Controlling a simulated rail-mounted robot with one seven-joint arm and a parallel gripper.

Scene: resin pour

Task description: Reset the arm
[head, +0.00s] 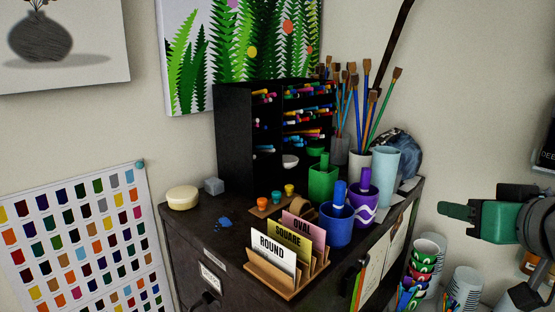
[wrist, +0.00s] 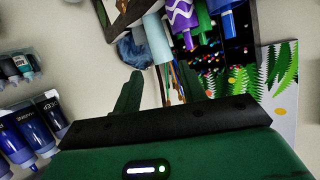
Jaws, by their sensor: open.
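My gripper (head: 458,211) is at the right edge in the head view, held in the air to the right of the dark cabinet, with its green fingers pointing left. In the wrist view the two green fingers of my gripper (wrist: 160,90) stand apart with nothing between them. The cabinet top with its cups and brushes lies beyond the fingertips, upside down in that view. The rest of my arm runs out of the head view at the right.
The dark cabinet (head: 228,263) bears a green cup (head: 323,185), a blue cup (head: 336,228), a purple cup (head: 361,212), a card holder (head: 285,286) and a black marker rack (head: 233,150). Stacked paper cups (head: 464,290) stand low, below my gripper. Air around the fingers looks clear.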

